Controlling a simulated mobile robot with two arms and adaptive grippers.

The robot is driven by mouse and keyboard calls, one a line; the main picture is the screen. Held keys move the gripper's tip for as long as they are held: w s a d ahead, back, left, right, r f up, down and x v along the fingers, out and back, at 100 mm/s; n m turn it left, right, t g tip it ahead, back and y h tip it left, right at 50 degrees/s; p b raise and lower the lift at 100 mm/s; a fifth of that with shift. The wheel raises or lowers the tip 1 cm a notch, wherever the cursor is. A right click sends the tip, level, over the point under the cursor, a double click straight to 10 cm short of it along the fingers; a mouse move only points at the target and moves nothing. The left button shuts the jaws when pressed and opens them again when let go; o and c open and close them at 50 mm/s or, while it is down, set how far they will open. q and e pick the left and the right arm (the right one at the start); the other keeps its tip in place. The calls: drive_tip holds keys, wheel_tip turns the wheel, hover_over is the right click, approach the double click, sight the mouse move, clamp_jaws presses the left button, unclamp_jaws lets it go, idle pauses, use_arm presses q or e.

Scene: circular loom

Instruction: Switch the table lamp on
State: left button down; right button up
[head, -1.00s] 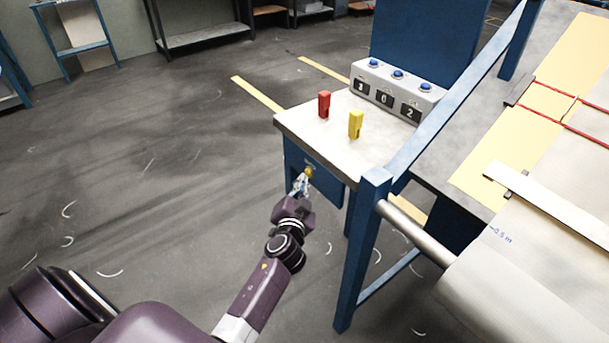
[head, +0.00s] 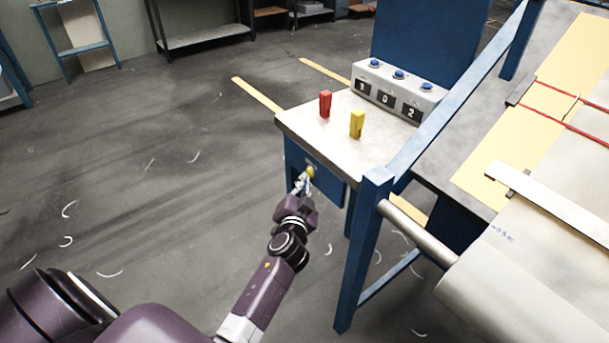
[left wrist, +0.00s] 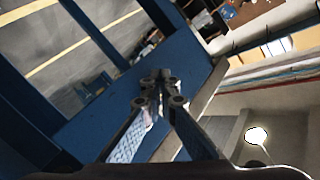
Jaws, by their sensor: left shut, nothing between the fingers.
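A yellow knob (head: 310,172) sits on the blue front panel (head: 329,186) below the small table's top. My left gripper (head: 303,183) is shut and empty, with its fingertips at the knob; I cannot tell whether they touch it. In the left wrist view the shut fingers (left wrist: 158,101) point at a blue surface (left wrist: 185,62), and the knob does not show there. No table lamp can be made out in the head view. My right gripper is not in view.
On the tabletop (head: 345,148) stand a red block (head: 325,104), a yellow block (head: 357,124) and a counter box (head: 398,90) with blue buttons. A blue frame post (head: 361,250) and the loom's roller (head: 420,232) are close on the right.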

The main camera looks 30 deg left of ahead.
use_arm(q)
drive_tip(key=shift+w+d+r, duration=0.2)
drive_tip(key=shift+d+r, duration=0.1)
drive_tip(key=shift+d, duration=0.1)
drive_tip(key=s+a+p, duration=0.1)
drive_tip(key=s+a, duration=0.1)
drive_tip(key=s, duration=0.3)
drive_tip(key=shift+s+a+f, duration=0.25)
drive_tip(key=shift+f, duration=0.05)
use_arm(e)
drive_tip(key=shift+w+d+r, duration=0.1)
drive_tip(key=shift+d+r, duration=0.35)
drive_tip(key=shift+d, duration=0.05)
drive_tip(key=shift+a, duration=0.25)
